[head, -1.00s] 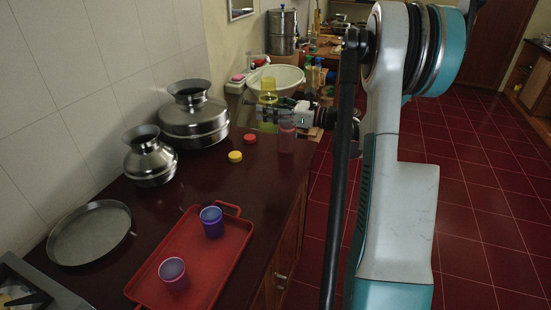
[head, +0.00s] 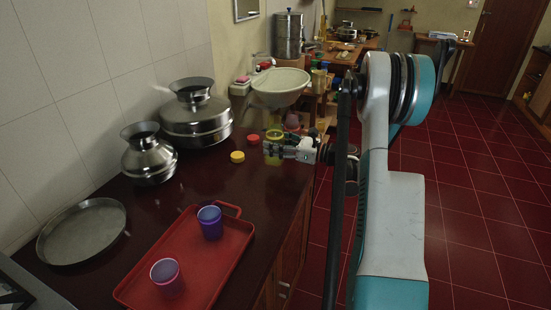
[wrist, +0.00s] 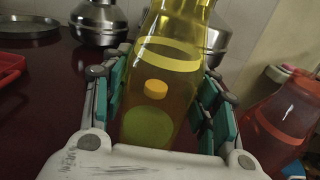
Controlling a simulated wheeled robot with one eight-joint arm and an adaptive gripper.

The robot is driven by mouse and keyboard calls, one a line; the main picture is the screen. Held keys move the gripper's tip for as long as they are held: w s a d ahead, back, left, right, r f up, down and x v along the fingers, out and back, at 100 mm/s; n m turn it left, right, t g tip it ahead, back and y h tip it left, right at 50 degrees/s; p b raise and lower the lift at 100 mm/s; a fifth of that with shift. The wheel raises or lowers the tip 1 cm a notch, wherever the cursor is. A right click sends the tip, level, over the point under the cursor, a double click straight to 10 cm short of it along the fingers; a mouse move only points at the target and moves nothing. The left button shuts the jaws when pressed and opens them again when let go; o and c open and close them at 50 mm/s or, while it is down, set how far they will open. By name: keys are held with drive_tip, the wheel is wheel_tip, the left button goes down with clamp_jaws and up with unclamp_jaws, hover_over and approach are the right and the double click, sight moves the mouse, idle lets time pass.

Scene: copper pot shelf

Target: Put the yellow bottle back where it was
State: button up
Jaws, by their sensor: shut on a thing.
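The yellow bottle (head: 275,151) is translucent and is held in my gripper (head: 272,150) at the far right end of the dark counter. In the wrist view the bottle (wrist: 166,75) stands between the green-padded fingers (wrist: 162,100), which close on it from both sides. I cannot tell whether its base touches the counter. A translucent red bottle (wrist: 278,125) is to its right in the wrist view, apart from the gripper. In the head view the red bottle (head: 292,122) shows partly behind the yellow one. A yellow lid (head: 237,157) and a red lid (head: 253,139) lie on the counter.
Two steel pots (head: 148,158) (head: 196,115) stand along the wall. A red tray (head: 206,262) with two purple cups and a round steel plate (head: 83,234) lie nearer. A white basin (head: 281,88) is beyond the counter's end. The counter near the lids is clear.

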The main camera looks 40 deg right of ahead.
drive_tip(key=shift+f+b, duration=0.8)
drive_tip(key=shift+f, duration=1.4)
drive_tip(key=shift+f, duration=0.1)
drive_tip(key=o, duration=1.5)
drive_tip(key=p+v, duration=0.4)
drive_tip(key=v, duration=0.8)
drive_tip(key=shift+r, duration=0.2)
